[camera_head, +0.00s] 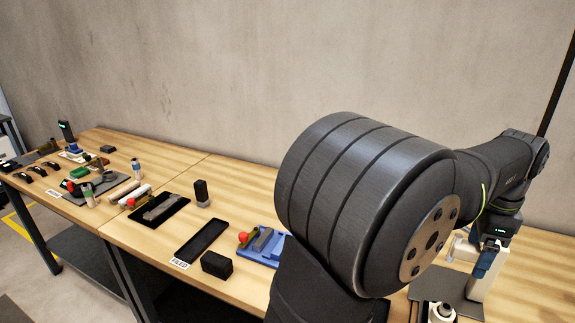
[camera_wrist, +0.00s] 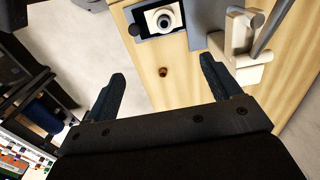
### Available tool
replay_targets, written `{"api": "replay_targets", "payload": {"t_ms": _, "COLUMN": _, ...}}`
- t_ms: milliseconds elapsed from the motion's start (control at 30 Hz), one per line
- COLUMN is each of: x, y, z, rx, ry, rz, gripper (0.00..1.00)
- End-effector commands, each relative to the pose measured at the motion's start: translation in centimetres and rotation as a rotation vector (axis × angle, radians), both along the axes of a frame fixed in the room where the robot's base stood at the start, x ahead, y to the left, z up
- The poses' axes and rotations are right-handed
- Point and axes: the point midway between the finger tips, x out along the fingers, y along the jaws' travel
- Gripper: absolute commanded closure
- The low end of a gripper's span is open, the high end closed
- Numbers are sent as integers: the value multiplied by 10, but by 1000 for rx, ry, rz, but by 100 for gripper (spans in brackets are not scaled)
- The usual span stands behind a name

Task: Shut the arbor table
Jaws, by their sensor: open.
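The arbor table shows in the wrist view as a pale wooden surface (camera_wrist: 170,110) with a small round brown knob (camera_wrist: 163,72). I cannot tell whether the knob is on a drawer front or how far anything stands open. A white press (camera_wrist: 241,45) stands on it at the upper right, and it also shows in the head view (camera_head: 482,284). My gripper (camera_wrist: 164,68) is open and empty, with the knob between its fingertips in the picture; whether they touch it is unclear. In the head view my gripper (camera_head: 488,262) is beside the press, and my arm hides much of that table.
A black tray with a white round part (camera_wrist: 163,19) lies left of the press. In the head view, a blue fixture (camera_head: 262,245), a black box (camera_head: 217,265) and black trays (camera_head: 201,239) lie on the bench to the left. Floor shows left of the table's edge.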

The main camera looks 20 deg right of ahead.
Motion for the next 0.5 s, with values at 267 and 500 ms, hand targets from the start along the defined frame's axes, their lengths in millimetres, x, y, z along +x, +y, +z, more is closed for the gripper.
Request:
{"api": "replay_targets", "payload": {"t_ms": 267, "x": -1, "y": 0, "z": -1, "rx": 1, "ry": -3, "rz": -3, "gripper": 73}}
{"api": "replay_targets", "payload": {"t_ms": 500, "x": -36, "y": 20, "z": -42, "rx": 62, "ry": -163, "rz": -164, "gripper": 100}}
